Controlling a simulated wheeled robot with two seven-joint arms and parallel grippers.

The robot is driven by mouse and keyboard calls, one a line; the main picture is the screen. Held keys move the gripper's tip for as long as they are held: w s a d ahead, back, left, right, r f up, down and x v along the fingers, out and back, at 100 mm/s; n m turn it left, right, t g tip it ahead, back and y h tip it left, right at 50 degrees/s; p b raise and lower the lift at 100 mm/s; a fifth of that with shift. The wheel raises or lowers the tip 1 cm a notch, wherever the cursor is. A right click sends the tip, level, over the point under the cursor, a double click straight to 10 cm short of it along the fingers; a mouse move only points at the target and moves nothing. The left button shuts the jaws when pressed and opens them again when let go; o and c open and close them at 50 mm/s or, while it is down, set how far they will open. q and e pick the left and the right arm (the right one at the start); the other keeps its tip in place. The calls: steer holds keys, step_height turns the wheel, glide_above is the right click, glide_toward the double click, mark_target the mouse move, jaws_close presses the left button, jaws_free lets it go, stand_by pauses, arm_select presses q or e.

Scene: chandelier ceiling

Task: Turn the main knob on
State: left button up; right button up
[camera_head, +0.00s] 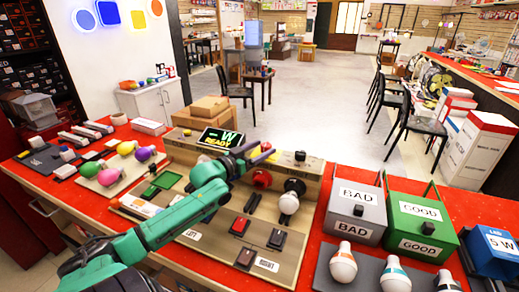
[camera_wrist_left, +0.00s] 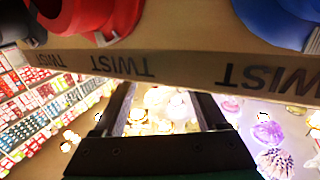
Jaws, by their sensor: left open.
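In the left wrist view the gripper (camera_wrist_left: 161,100) is open and empty, below a tan edge marked "TWIST" (camera_wrist_left: 120,68). A red round part (camera_wrist_left: 90,14) and a blue one (camera_wrist_left: 285,18) show above that edge. My right gripper is out of view.
A red socket (camera_head: 262,178) and a white bulb (camera_head: 289,203) in a black socket are on the panel front. Black and red switches (camera_head: 240,227) lie below. BAD (camera_head: 357,213) and GOOD (camera_head: 420,220) boxes stand right, with several bulbs (camera_head: 343,265) before them.

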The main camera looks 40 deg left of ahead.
arm_select(q)
steer(key=shift+s, duration=0.1)
steer(key=s+a+p, duration=0.1)
steer(key=s, duration=1.3)
steer(key=shift+s, duration=0.2)
